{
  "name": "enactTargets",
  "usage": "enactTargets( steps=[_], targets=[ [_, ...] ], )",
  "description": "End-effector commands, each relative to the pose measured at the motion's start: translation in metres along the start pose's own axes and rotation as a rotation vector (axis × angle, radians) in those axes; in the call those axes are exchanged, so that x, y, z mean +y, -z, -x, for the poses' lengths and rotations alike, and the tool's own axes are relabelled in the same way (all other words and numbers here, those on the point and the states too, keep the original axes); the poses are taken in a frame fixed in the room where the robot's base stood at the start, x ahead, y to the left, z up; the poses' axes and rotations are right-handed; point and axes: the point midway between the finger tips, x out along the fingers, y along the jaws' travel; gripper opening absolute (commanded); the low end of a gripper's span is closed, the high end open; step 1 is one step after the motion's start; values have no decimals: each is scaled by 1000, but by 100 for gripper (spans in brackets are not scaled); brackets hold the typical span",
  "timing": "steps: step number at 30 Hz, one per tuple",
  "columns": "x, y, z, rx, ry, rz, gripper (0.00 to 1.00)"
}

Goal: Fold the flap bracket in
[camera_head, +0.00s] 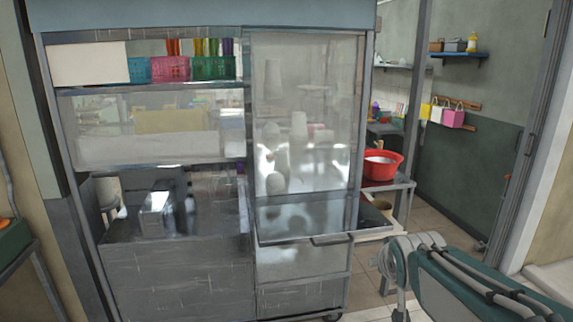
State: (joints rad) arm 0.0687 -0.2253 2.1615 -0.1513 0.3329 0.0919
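A metal-and-glass cart (246,130) stands in front of me. A flat shelf-like flap (300,232) juts out from its right half at mid-height, its front edge roughly level. A short grey piece, which looks like the flap bracket (333,239), shows just under the flap's front edge. I cannot tell how it is joined to the flap or cart. My green and grey arm, with cables along it, is at the lower right, apart from the bracket in the picture. No gripper fingers can be made out.
A red basin (382,165) stands on a metal side table (398,184) right of the cart. Coloured baskets (170,68) sit on the cart's upper shelf. A doorway with tiled floor (440,205) opens at the right. A dark green item (14,240) is at the left edge.

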Motion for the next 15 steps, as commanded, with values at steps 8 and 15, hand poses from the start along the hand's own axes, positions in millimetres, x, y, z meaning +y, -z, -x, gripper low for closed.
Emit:
enactTargets(
  steps=[8,15],
  targets=[
    [-15,-95,86,-206,44,-1,54],
    [-26,-167,132,-351,92,9,54]
  ],
)
